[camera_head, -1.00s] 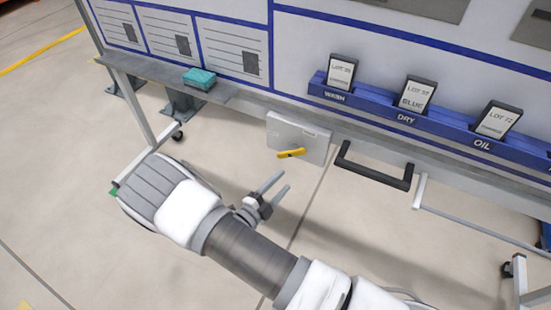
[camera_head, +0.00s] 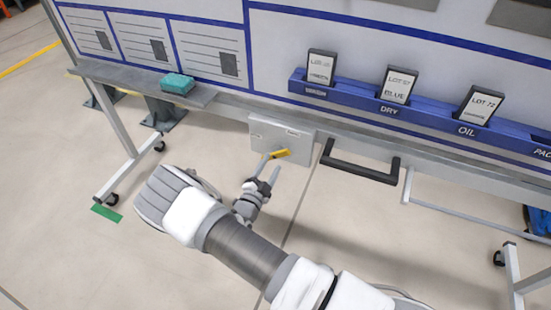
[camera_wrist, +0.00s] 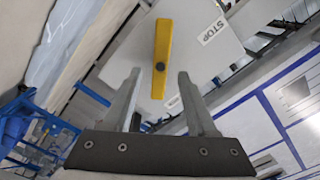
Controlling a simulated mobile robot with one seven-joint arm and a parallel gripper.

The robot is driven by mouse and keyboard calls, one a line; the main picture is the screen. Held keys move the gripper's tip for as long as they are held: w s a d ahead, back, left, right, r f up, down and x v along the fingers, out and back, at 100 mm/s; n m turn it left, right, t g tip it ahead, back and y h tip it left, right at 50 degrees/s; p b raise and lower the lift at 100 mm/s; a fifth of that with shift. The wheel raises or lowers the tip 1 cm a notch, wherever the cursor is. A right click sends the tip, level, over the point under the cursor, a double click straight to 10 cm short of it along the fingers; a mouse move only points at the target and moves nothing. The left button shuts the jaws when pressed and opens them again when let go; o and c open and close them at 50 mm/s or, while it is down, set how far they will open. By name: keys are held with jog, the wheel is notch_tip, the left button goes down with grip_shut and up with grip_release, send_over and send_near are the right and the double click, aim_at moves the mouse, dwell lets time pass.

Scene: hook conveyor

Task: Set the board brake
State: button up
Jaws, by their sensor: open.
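The brake is a small yellow lever (camera_head: 279,154) on a light grey plate (camera_head: 262,132) under the board's lower edge. In the wrist view the yellow lever (camera_wrist: 162,45) turns on a dark pivot, and the plate (camera_wrist: 130,50) carries a "STOP" label (camera_wrist: 212,32). My gripper (camera_head: 268,170) is open and points up at the lever, its fingertips close to it in the head view. In the wrist view the lever shows between and beyond the two fingers of my gripper (camera_wrist: 158,80). I cannot tell whether either finger touches it.
A black handle (camera_head: 360,170) juts out right of the plate. The board has a blue rack (camera_head: 350,105) with several lot cards and a ledge with a teal sponge (camera_head: 177,84). A wheeled leg (camera_head: 130,172) stands left, with a green floor mark (camera_head: 106,212). Open floor lies in front.

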aim_at(275, 157)
jog(key=shift+b+x, duration=0.3)
jog(key=shift+x, duration=1.95)
grip_shut()
